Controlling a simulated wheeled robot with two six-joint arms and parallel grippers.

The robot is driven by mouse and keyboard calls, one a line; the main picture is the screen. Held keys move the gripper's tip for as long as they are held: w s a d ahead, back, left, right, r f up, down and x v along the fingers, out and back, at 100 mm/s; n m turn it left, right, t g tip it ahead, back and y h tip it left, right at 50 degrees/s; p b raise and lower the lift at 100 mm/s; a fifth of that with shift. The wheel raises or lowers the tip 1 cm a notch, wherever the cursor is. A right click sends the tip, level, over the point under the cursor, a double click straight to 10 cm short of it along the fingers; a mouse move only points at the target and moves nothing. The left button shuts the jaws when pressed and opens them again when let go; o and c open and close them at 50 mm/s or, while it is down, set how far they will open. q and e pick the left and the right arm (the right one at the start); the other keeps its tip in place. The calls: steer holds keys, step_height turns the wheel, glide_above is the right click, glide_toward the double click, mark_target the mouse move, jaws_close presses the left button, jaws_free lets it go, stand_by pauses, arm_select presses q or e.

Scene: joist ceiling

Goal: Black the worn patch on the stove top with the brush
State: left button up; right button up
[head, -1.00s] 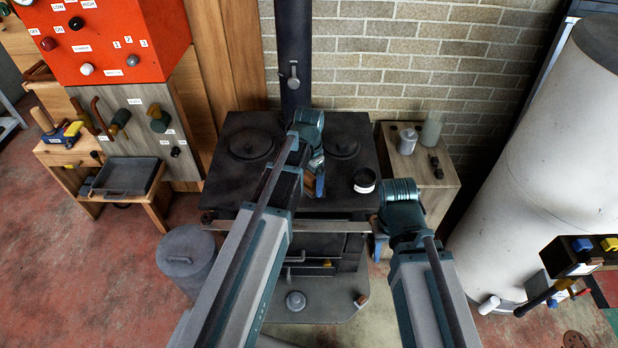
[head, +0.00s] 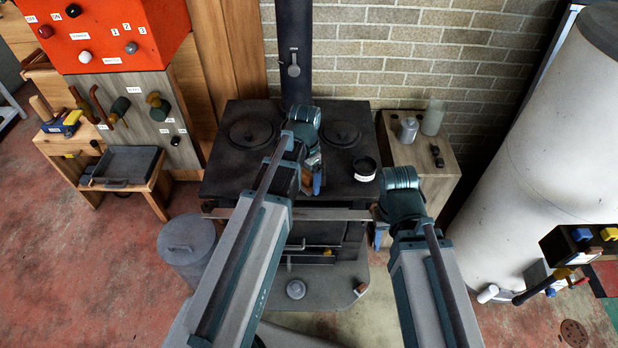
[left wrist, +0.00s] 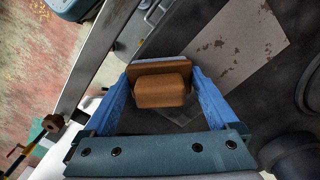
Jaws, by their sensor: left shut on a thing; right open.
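The black stove top (head: 225,175) stands against the brick wall in the head view. My left gripper (head: 312,183) is over its middle, shut on the brush. In the left wrist view the brush (left wrist: 162,88) is a brown wooden block between my blue fingers. The worn patch (left wrist: 220,48), pale grey with rusty flecks, lies on the stove top just beyond the brush; my left arm hides it in the head view. Whether the bristles touch the plate cannot be told. My right gripper (head: 380,234) is open at the stove's front right corner, partly hidden by its arm.
An open dark tin (head: 365,170) with a pale label stands at the stove top's right. Two round lids (head: 251,133) lie at the back, beside the flue pipe (head: 294,60). A rail (head: 335,214) runs along the front. A wooden stand (head: 425,155) with jars is at the right.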

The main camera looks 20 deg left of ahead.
arm_select(q)
steer(key=shift+s+a, duration=0.15)
steer(key=shift+a, duration=0.35)
steer(key=shift+w+a, duration=0.25)
steer(key=shift+w, duration=0.6)
steer(key=shift+w+a, duration=0.2)
steer(key=shift+w, duration=0.65)
steer(key=shift+w, duration=0.1)
steer(key=shift+w+a, duration=0.25)
steer(key=shift+w, duration=0.6)
steer(key=shift+w+a, duration=0.25)
steer(key=shift+w, duration=0.55)
steer(key=shift+w, duration=0.15)
steer(key=shift+w+a, duration=0.25)
steer(key=shift+w, duration=0.55)
steer(key=shift+w+a, duration=0.25)
steer(key=shift+w, duration=0.5)
